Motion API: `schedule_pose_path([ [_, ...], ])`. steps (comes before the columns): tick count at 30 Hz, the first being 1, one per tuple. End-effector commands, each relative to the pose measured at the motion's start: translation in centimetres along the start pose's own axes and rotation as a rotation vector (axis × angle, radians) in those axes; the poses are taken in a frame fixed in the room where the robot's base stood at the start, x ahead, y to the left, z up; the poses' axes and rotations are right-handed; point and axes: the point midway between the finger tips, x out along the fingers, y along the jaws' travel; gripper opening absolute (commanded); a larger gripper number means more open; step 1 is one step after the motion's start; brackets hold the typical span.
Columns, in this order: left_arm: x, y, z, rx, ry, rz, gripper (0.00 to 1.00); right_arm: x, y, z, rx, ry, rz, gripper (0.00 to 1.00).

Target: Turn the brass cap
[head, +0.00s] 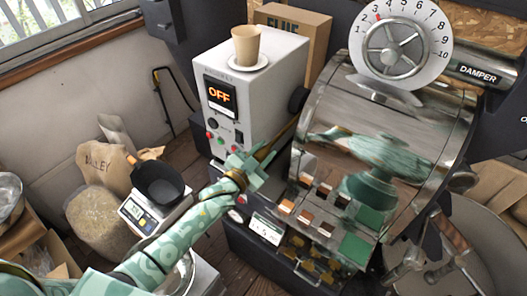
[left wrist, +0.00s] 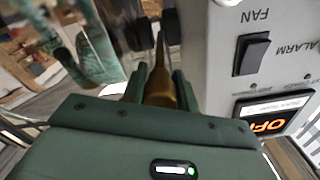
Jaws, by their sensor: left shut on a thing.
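My left gripper (head: 258,165) reaches in from the lower left, between the white control box and the steel roaster drum. In the left wrist view its two green fingers (left wrist: 160,84) are shut on a tapered brass-coloured piece (left wrist: 160,92), which I take for the brass cap. The piece narrows to a thin end pointing away from the gripper. In the head view, a little brass (head: 263,151) shows at the fingertips; the fingers hide most of it. My right gripper is in neither view.
The white control box (head: 258,95) shows OFF and carries a paper cup (head: 246,47) on a saucer. The roaster drum (head: 425,135) stands close to the right and mirrors my arm. A scale (head: 140,215) with a black pan (head: 158,182) is at the left.

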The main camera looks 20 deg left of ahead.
Motion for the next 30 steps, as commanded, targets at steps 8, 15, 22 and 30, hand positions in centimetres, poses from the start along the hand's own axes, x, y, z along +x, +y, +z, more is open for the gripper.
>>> schedule_pose_path([
  [8,0.0,0.0,0.0,0.259,0.001,0.0,0.06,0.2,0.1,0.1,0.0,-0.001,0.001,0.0],
  [15,0.0,0.0,0.1,0.484,-0.001,0.0,0.06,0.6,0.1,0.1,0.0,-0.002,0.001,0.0],
  [22,0.0,0.0,0.1,0.666,0.0,0.001,0.06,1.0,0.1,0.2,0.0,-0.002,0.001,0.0],
  [30,0.0,0.0,0.1,0.807,-0.001,0.001,0.06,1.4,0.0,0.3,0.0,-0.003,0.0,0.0],
])
